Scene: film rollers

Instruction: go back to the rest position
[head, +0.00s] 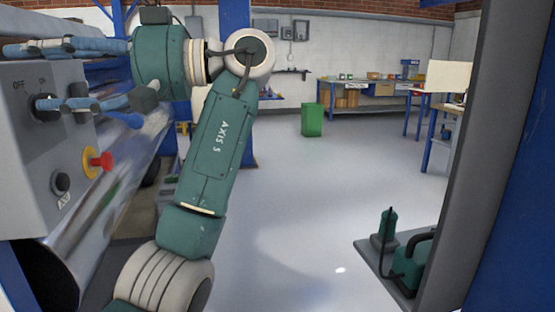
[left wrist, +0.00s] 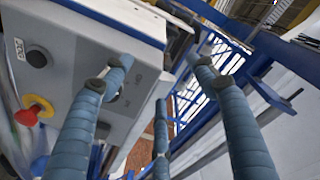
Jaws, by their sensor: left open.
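My left gripper (head: 28,76) is open, its blue-wrapped fingers spread in front of the grey control box (head: 25,180). It also shows in the left wrist view (left wrist: 155,80), with nothing between its fingers. In the head view the lower finger overlaps the black rotary knob (head: 44,107) marked OFF and ON; I cannot tell whether they touch. In the left wrist view the fingers partly hide that knob. My green left arm (head: 215,140) bends down through the middle of the head view. My right gripper is not in view.
A red emergency button (head: 104,160) on a yellow base and a small black knob (head: 61,183) sit on the box. A shiny roller (head: 125,190) lies behind it. Open floor (head: 300,200) spreads ahead, with a green bin (head: 312,120) and a workbench (head: 375,85) farther back.

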